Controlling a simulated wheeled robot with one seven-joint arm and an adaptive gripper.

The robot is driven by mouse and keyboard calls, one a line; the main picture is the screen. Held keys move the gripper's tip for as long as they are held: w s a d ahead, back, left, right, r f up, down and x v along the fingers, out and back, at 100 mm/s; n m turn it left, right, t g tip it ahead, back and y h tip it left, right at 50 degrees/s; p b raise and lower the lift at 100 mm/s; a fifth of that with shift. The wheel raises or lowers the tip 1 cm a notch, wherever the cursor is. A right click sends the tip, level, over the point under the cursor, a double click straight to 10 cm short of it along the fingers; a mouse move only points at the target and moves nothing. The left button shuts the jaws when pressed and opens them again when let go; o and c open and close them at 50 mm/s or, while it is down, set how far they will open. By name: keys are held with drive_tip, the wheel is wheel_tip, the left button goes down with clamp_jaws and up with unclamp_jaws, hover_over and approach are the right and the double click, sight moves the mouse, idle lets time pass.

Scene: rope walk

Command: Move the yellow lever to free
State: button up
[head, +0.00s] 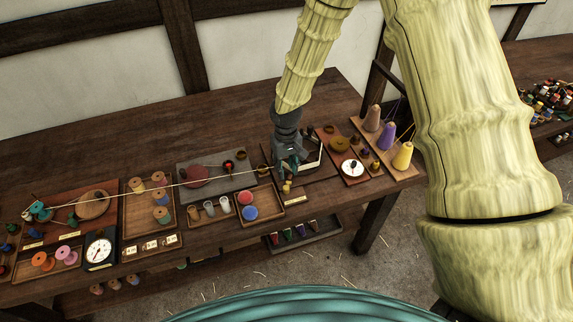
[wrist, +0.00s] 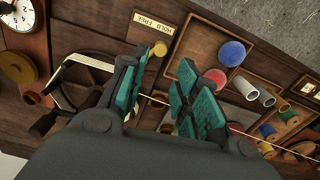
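A yellow round knob, which looks like the top of the yellow lever (wrist: 162,50), shows between and beyond my fingertips in the wrist view. It lies close to a small label (wrist: 152,22) with the words HOLD and FREE. In the head view the yellow knob (head: 287,188) is just in front of my gripper (head: 289,170), low over the bench. My gripper (wrist: 164,62) has its two teal-padded fingers apart, with nothing clamped between them. The lever's shaft and pivot are mostly hidden, and I cannot tell which word it stands at.
A taut pale rope (head: 180,184) runs left from near my gripper across the bench. A tray with red and blue discs (wrist: 232,53) lies beside the lever. A white dial (head: 352,168) and cones of thread (head: 402,156) stand to the right. The bench behind is clear.

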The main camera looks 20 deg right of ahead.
sight(287, 187)
drive_tip(key=shift+f+b, duration=3.25)
drive_tip(key=shift+f, duration=2.25)
drive_tip(key=shift+s+d, duration=0.25)
drive_tip(key=shift+d, duration=0.3)
drive_tip(key=shift+d+p, duration=0.35)
drive_tip(key=shift+d, duration=0.75)
drive_tip(key=shift+w+d, duration=0.25)
drive_tip(key=shift+d, duration=0.25)
drive_tip(key=shift+w+d, duration=0.25)
drive_tip(key=shift+d, duration=0.25)
drive_tip(key=shift+s+a, duration=0.1)
drive_tip(key=shift+a, duration=0.1)
